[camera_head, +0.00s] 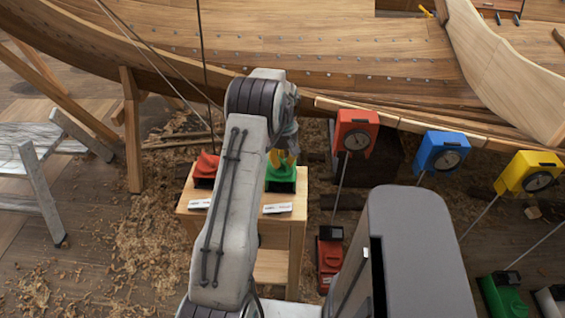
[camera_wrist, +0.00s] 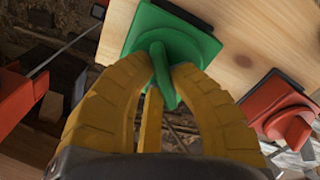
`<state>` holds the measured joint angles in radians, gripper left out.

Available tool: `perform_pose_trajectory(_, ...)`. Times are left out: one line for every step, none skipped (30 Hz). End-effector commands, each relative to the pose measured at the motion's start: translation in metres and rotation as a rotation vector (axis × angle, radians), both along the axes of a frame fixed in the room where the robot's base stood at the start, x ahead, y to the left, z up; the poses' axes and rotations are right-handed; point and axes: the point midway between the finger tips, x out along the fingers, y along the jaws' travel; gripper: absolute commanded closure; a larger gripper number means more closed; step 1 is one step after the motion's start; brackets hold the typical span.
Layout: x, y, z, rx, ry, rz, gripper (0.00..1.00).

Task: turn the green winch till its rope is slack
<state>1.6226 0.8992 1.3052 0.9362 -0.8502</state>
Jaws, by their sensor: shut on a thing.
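The green winch (camera_head: 281,180) sits on the right half of a small wooden stand, partly hidden behind my arm. In the wrist view the green winch (camera_wrist: 195,38) shows a square base plate with a raised green knob (camera_wrist: 162,75) in the middle. My gripper (camera_wrist: 165,82) has its yellow fingers closed around that knob, one on each side. In the head view my gripper (camera_head: 283,159) is mostly hidden by my wrist. I cannot make out the green winch's rope or whether it is slack.
A red winch (camera_head: 205,168) stands on the left half of the stand (camera_head: 272,234), close by. Red (camera_head: 355,131), blue (camera_head: 441,152) and yellow (camera_head: 527,173) dial boxes stand to the right. The wooden hull (camera_head: 330,55) lies behind. A trestle (camera_head: 40,160) is at the left.

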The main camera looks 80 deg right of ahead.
Motion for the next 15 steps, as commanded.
perform_pose_trajectory(0.0002, 0.0004, -0.0014, 0.001, 0.0, 0.016, 1.0)
perform_pose_trajectory(0.0002, 0.0004, -0.0013, 0.001, 0.0, 0.024, 1.0)
perform_pose_trajectory(0.0002, 0.0004, -0.0012, 0.001, 0.0, 0.033, 1.0)
perform_pose_trajectory(0.0002, 0.0004, -0.0012, 0.001, 0.0, 0.039, 1.0)
perform_pose_trajectory(0.0003, 0.0003, -0.0011, 0.002, -0.001, 0.044, 1.0)
perform_pose_trajectory(0.0003, 0.0004, -0.0011, 0.002, -0.001, 0.049, 1.0)
perform_pose_trajectory(0.0003, 0.0004, -0.001, 0.002, -0.001, 0.052, 1.0)
perform_pose_trajectory(0.0003, 0.0004, -0.001, 0.002, -0.001, 0.055, 1.0)
perform_pose_trajectory(0.0003, 0.0004, -0.0009, 0.003, 0.0, 0.057, 1.0)
perform_pose_trajectory(0.0003, 0.0004, -0.001, 0.003, 0.0, 0.058, 1.0)
perform_pose_trajectory(0.0003, 0.0004, -0.0009, 0.003, 0.0, 0.059, 1.0)
perform_pose_trajectory(0.0003, 0.0004, -0.0009, 0.003, 0.0, 0.06, 1.0)
perform_pose_trajectory(0.0003, 0.0005, -0.0009, 0.003, 0.0, 0.06, 1.0)
perform_pose_trajectory(0.0003, 0.0005, -0.0009, 0.003, 0.0, 0.06, 1.0)
perform_pose_trajectory(0.0003, 0.0005, -0.0009, 0.003, 0.0, 0.06, 1.0)
